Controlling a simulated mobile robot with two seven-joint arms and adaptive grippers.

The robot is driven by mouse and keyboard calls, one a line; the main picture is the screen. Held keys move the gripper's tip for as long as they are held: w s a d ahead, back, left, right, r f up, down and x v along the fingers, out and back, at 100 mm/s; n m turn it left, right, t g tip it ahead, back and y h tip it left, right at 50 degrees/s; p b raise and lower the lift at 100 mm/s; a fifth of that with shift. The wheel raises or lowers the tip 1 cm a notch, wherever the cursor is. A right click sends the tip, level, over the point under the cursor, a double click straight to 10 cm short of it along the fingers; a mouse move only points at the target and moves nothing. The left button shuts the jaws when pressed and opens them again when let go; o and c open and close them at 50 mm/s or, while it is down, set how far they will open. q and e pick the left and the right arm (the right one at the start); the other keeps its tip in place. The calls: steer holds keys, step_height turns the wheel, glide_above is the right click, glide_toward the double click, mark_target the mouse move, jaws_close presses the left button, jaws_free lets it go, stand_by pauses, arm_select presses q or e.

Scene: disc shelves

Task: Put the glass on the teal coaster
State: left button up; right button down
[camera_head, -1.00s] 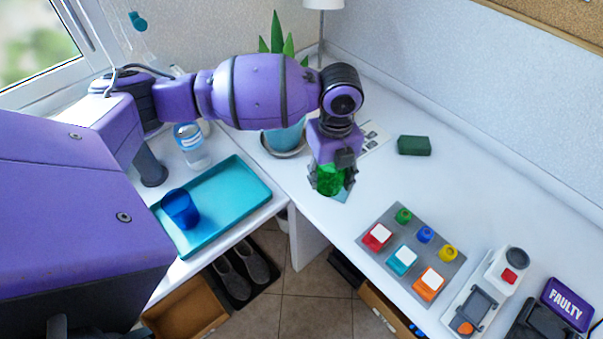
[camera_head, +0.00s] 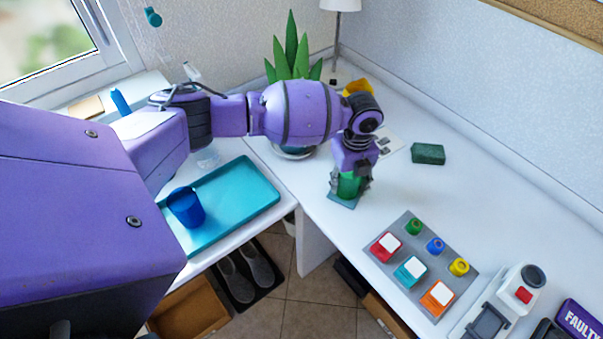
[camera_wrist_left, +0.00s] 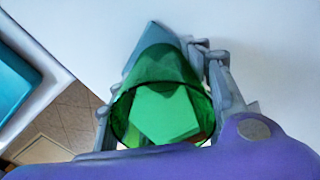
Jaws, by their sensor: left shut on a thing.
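My left gripper (camera_head: 350,182) is shut on the green glass (camera_head: 348,187), with its fingers on either side of the glass wall. The glass looks upright, with its lower end over the teal coaster (camera_head: 341,203). I cannot tell whether its base touches the coaster. In the left wrist view the green glass (camera_wrist_left: 165,85) sits between the fingers, and a corner of the teal coaster (camera_wrist_left: 152,33) shows past its far end. My right gripper is not in view.
A teal tray (camera_head: 245,190) with a blue cup (camera_head: 185,207) is at the left. A grey panel (camera_head: 418,250) with coloured blocks lies to the right of the coaster. A green block (camera_head: 428,154) is farther back, and a potted plant (camera_head: 291,60) stands behind my arm. The desk around the coaster is clear.

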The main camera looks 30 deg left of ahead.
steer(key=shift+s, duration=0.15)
arm_select(q)
steer(key=o, duration=1.3)
steer(key=shift+o, duration=0.2)
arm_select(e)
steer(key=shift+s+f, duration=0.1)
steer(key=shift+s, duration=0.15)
arm_select(q)
steer(key=shift+w+r, duration=0.1)
steer(key=shift+r, duration=0.1)
step_height(320, 180, up, 12)
steer(key=shift+p, duration=0.3)
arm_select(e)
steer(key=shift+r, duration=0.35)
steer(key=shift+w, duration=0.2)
